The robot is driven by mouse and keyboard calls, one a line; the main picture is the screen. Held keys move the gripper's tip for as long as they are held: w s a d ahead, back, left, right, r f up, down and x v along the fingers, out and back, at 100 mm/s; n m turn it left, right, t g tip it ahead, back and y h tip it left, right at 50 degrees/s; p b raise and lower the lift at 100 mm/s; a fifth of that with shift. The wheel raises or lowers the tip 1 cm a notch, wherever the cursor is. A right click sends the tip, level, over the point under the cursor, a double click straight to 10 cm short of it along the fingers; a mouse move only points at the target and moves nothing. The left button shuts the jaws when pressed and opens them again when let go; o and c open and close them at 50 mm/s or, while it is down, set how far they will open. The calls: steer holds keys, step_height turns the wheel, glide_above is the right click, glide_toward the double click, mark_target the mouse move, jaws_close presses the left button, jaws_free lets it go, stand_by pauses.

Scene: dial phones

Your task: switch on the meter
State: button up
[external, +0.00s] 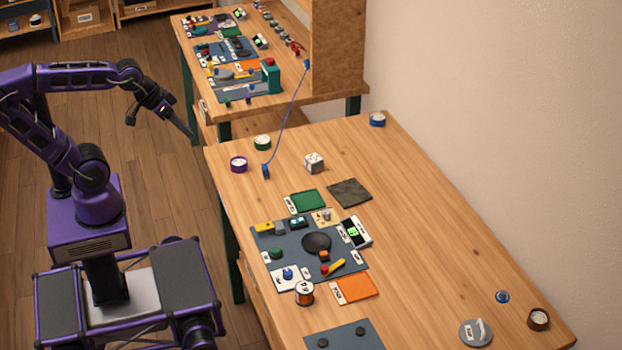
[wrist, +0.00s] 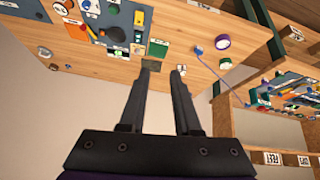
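A small dark device with a lit green face (external: 355,232) lies at the right edge of a slate-blue board (external: 266,240) on the near table. It may be the meter, but its label is too small to read. A smaller device with a green face (external: 298,222) sits at the board's back edge. The board also shows in the wrist view (wrist: 124,22), where I cannot single out the meter. My gripper (external: 162,116) is in the air left of the table, well away from the board. In the wrist view my gripper (wrist: 163,72) has its fingers apart with nothing between them.
The near table (external: 440,250) also holds a green pad (external: 308,201), a dark pad (external: 349,192), an orange pad (external: 354,288), a spool (external: 304,293) and a white cube (external: 314,162). A blue cord (external: 287,125) runs to the far table. The table's right part is mostly clear.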

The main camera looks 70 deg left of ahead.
steer(key=w, duration=0.1)
steer(key=w+d+n, duration=0.1)
steer(key=w, duration=0.1)
steer(key=w+f+n, duration=0.1)
steer(key=shift+w+d+t+b, duration=0.3)
steer(key=shift+w+d, duration=0.05)
steer(key=shift+d, duration=0.05)
jaws_close()
steer(key=w+a+f+n+t+y+b, duration=0.1)
steer(key=w+f+n+t+b, duration=0.1)
steer(key=w+n, duration=0.7)
steer(key=w+a+f+n+t+b, duration=0.1)
steer(key=w+f+n+t, duration=0.1)
steer(key=w+n, duration=0.7)
steer(key=w+d+r+m+h+b, duration=0.1)
steer(key=w+d+r+m+h, duration=0.2)
steer(key=m, duration=0.4)
steer(key=w+d+r+m+h+b, duration=0.15)
steer(key=d+m, duration=0.25)
steer(key=m, duration=0.4)
step_height(320, 180, down, 16)
steer(key=s+d+m+g+y+b, duration=0.1)
steer(key=m+g+y, duration=0.2)
steer(key=m+g, duration=0.6)
steer(key=shift+s+f+m, duration=0.15)
steer(key=shift+s+m, duration=0.1)
steer(key=shift+m, duration=7.65)
steer(key=shift+y, duration=0.25)
